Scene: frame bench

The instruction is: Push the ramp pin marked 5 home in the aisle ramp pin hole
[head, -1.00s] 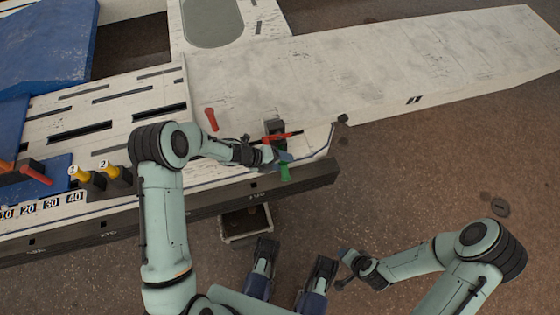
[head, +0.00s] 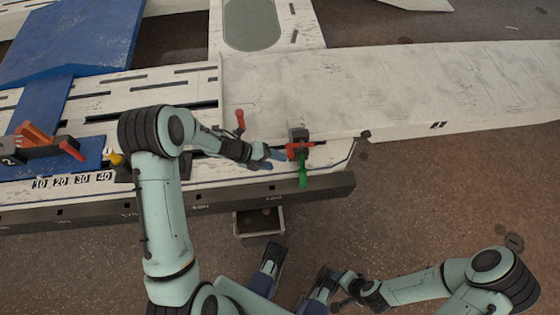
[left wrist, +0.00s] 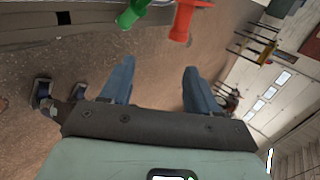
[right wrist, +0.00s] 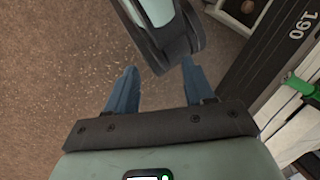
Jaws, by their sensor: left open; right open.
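A red handle (head: 300,148) and a green handle (head: 303,178) show at a dark block (head: 298,134) on the ramp's near edge. No 5 is readable on either, and the pin hole cannot be made out. My left gripper (head: 277,156) is open and empty, just left of the red handle. In the left wrist view, the red handle (left wrist: 184,20) and green handle (left wrist: 132,14) lie beyond the open fingers (left wrist: 158,80), apart from them. A separate red pin (head: 239,119) stands farther back. My right gripper (right wrist: 158,88) is open and empty, low over the floor.
The pale ramp (head: 350,90) extends right. A dark rail (head: 200,200) runs along the bench front, with a small open box (head: 260,222) below it. A yellow pin (head: 117,158) and number plates (head: 70,181) are at left.

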